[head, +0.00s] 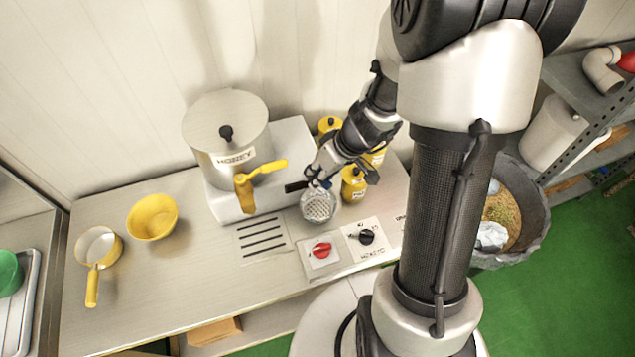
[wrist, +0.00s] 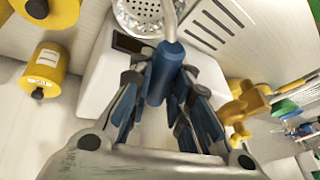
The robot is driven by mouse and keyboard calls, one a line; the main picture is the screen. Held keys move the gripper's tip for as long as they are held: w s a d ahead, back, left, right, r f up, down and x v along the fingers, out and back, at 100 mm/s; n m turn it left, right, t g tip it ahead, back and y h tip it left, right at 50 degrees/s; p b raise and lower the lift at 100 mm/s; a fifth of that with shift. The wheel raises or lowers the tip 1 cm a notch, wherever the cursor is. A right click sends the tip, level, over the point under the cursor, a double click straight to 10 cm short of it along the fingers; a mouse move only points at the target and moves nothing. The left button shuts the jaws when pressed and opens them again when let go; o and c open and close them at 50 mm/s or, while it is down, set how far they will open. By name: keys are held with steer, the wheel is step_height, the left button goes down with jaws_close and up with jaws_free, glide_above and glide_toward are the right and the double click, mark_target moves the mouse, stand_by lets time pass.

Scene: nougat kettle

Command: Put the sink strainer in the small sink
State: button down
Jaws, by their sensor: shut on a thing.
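The sink strainer (head: 319,207) is a round, perforated metal bowl with a blue handle. In the wrist view my gripper (wrist: 165,88) closes around the blue handle, and the strainer (wrist: 150,14) shows at the top, partly cut off. I cannot tell whether the strainer touches the counter. I cannot make out a small sink in either view.
A honey kettle (head: 228,135) with a yellow tap (head: 246,190) stands left of my gripper. Yellow jars (head: 354,186) stand close on the right. A slotted grate (head: 262,238), red knob (head: 321,250) and black knob (head: 366,237) lie in front. A yellow bowl (head: 152,216) and pan (head: 98,248) sit left.

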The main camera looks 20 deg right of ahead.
steer(key=shift+f+b, duration=0.35)
steer(key=shift+f, duration=1.2)
steer(key=c, duration=1.5)
jaws_free()
